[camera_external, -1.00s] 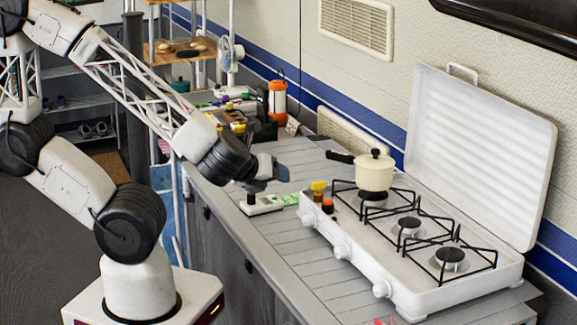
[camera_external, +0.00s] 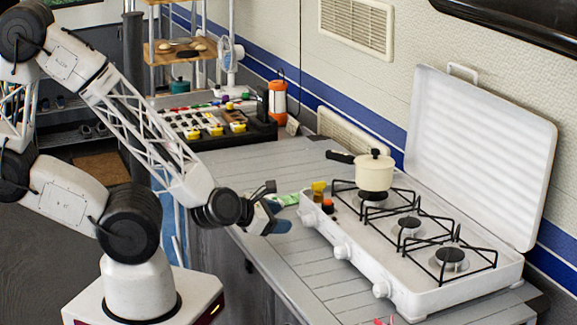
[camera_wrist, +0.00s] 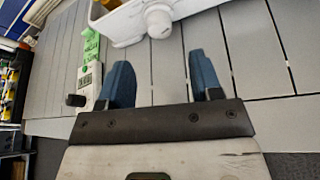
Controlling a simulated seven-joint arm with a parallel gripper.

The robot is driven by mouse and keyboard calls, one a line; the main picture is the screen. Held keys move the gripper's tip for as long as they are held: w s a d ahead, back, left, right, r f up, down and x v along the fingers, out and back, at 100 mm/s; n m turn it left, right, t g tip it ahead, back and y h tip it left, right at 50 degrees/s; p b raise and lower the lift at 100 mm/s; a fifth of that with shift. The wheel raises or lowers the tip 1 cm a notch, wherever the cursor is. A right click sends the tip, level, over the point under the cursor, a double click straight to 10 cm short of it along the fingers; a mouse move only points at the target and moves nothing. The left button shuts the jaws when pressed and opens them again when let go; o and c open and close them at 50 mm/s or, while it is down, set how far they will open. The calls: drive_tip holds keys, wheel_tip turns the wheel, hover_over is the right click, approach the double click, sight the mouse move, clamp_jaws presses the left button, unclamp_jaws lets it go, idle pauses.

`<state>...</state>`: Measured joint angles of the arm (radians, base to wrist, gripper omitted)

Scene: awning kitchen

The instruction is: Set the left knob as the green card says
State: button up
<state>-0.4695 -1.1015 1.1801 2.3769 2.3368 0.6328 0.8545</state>
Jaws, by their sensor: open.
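The white stove (camera_external: 412,265) has several knobs along its front: the left knob (camera_external: 308,218), near its left corner, the middle knob (camera_external: 341,251) and the right knob (camera_external: 381,289). The green card (camera_external: 287,199) lies on the counter left of the stove. In the wrist view the card (camera_wrist: 91,45) carries handwriting too small to read. My gripper (camera_external: 279,216) is low over the counter in front of the stove's left end. In the wrist view its blue fingers (camera_wrist: 163,80) are apart and empty, and a white stove knob (camera_wrist: 158,19) shows beyond them, not touched.
A small white device (camera_wrist: 89,84) with a black knob lies beside the card, left of my fingers. Small jars (camera_external: 319,190) stand by the stove's left corner. The slatted counter (camera_external: 300,262) in front is mostly clear.

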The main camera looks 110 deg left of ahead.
sight(304, 220)
drive_tip(key=shift+a, duration=0.1)
drive_tip(key=shift+x, duration=3.85)
drive_tip(key=shift+c, duration=0.2)
drive_tip(key=c, duration=0.9)
drive_tip(key=shift+n, duration=0.3)
drive_tip(key=shift+n+t+h, duration=0.3)
drive_tip(key=shift+n+h, duration=0.2)
drive_tip(key=shift+n+t+h, duration=0.3)
drive_tip(key=shift+n+h, duration=0.1)
drive_tip(key=shift+n, duration=0.2)
